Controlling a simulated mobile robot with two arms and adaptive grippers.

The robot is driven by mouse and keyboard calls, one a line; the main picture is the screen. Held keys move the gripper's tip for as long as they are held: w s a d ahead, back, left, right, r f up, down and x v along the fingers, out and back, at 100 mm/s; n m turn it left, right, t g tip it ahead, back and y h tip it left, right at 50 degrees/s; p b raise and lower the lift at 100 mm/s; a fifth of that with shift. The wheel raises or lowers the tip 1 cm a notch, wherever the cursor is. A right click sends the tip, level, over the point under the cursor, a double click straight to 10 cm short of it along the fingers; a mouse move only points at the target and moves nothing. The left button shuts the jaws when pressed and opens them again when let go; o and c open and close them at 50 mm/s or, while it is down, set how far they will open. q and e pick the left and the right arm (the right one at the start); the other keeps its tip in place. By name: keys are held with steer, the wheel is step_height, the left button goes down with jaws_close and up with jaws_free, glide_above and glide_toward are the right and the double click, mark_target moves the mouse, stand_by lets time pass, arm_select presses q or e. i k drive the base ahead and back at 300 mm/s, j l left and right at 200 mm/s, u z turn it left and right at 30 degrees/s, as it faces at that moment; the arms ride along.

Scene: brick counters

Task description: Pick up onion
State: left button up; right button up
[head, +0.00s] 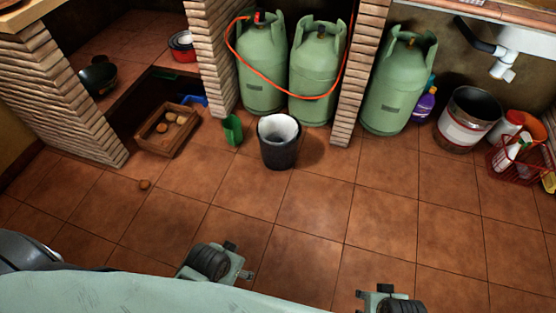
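A small round brown item that looks like an onion (144,184) lies alone on the tiled floor at the left, in front of the wooden crate. A wooden crate (153,149) stands behind it on the floor with a few round brownish items (170,117) inside; I cannot tell whether these are onions or potatoes. My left gripper (240,262) is low in the picture, right of the onion and well apart from it. My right gripper (378,293) is at the bottom edge, farther right and partly cut off. Neither visibly holds anything; their finger openings are unclear.
A dark bucket (279,154) and a green container (233,131) stand right of the crate. Green gas cylinders (316,75), a metal bucket (467,122) and a red basket (509,158) line the back. A brick pillar (75,105) borders the left. The middle floor is clear.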

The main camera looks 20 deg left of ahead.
mark_target(144, 183)
steer(key=u, duration=1.85)
